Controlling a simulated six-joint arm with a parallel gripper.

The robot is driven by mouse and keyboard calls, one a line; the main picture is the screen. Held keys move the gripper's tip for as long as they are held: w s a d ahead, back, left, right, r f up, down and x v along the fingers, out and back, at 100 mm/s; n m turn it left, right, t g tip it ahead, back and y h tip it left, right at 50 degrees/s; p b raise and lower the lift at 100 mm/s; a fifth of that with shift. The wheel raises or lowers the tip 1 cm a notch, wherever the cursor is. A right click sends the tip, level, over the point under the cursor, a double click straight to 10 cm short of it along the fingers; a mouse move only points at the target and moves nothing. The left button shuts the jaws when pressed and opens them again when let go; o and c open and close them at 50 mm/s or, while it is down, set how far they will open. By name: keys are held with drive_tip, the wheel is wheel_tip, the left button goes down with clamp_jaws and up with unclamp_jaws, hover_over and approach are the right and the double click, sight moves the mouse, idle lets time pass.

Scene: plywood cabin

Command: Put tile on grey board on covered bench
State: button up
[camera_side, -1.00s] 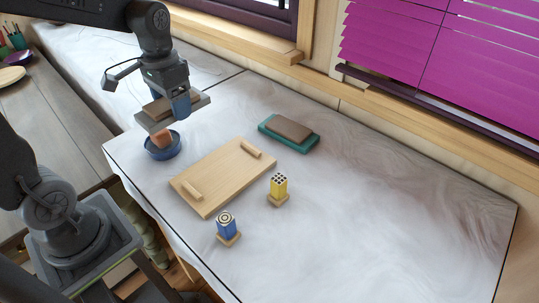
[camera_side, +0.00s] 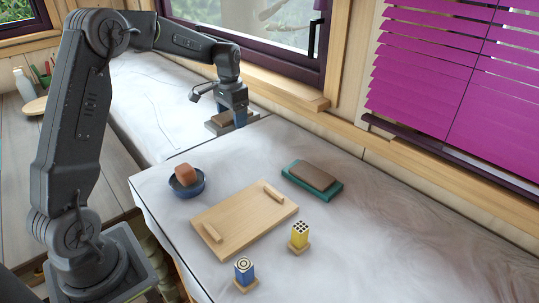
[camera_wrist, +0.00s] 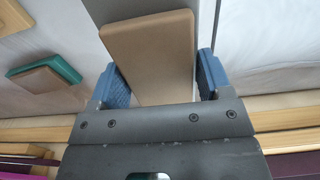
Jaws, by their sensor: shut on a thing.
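My gripper (camera_side: 231,117) is shut on a brown tile (camera_side: 221,118) at the far end of the bench, near the window wall. In the wrist view the tile (camera_wrist: 150,55) sits flat between my gripper's blue fingers (camera_wrist: 160,80). A grey board (camera_side: 252,116) lies under the tile on the white-covered bench (camera_side: 400,235), close to the cover's seam. The tile is over the board; I cannot tell whether it touches it. The fingers hide part of both.
A blue bowl (camera_side: 188,190) holds an orange-brown block (camera_side: 185,174). The bench's right side is clear.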

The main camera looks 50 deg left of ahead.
hover_over(256, 148)
wheel_tip(256, 148, down, 4)
drive_tip(key=shift+r, duration=0.1)
drive_tip(key=shift+f, duration=2.05)
drive_tip(key=shift+f, duration=0.15)
drive_tip(key=o, duration=1)
drive_tip(key=shift+o, duration=0.2)
